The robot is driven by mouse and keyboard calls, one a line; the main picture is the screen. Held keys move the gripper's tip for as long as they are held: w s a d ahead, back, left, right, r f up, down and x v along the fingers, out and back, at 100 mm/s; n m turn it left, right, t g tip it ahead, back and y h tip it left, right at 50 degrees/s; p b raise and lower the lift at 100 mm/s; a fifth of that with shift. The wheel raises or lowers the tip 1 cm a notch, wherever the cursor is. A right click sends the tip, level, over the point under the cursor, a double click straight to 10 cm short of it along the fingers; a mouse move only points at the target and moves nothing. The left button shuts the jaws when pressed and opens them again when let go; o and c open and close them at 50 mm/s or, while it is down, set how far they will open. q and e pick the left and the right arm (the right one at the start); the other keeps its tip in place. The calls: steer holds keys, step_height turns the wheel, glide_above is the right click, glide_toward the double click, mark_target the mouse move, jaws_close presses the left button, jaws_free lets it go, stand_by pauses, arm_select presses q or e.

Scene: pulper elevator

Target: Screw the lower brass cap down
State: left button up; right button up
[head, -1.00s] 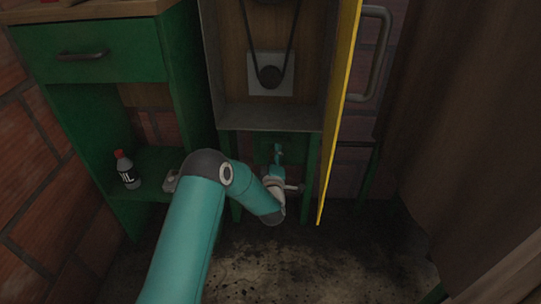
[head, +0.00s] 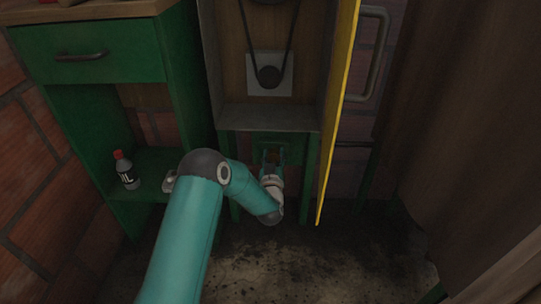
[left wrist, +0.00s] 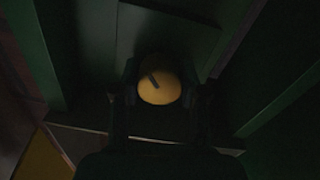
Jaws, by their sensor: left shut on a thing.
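The lower brass cap (left wrist: 159,84) shows in the left wrist view as a round yellow disc with a dark mark on its face. It sits between the fingers of my left gripper (left wrist: 160,95), which is shut on it. In the head view my left gripper (head: 273,158) is under the metal cabinet, at the green box (head: 290,142). The cap is too small and dark to make out clearly there. My right gripper is not in view.
The open yellow door (head: 339,110) stands just right of the gripper. The cabinet (head: 270,116) with a belt and pulley is above. The floor in front is clear.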

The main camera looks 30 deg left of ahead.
arm_select(q)
steer(key=m, duration=0.5)
steer(key=f+m, duration=0.1)
steer(key=m, duration=0.1)
steer(key=shift+s+d, duration=0.1)
steer(key=m, duration=0.6)
steer(key=shift+s+g+p, duration=0.1)
steer(key=shift+g+p, duration=0.3)
steer(key=shift+a+m, duration=0.2)
steer(key=shift+m, duration=0.1)
steer(key=o, duration=1)
steer(key=shift+o, duration=0.7)
steer(key=shift+r, duration=0.25)
steer(key=shift+d, duration=0.1)
steer(key=v, duration=1.1)
steer(key=shift+s+d+f, duration=0.15)
steer(key=shift+s+f, duration=0.05)
steer(key=shift+s, duration=0.15)
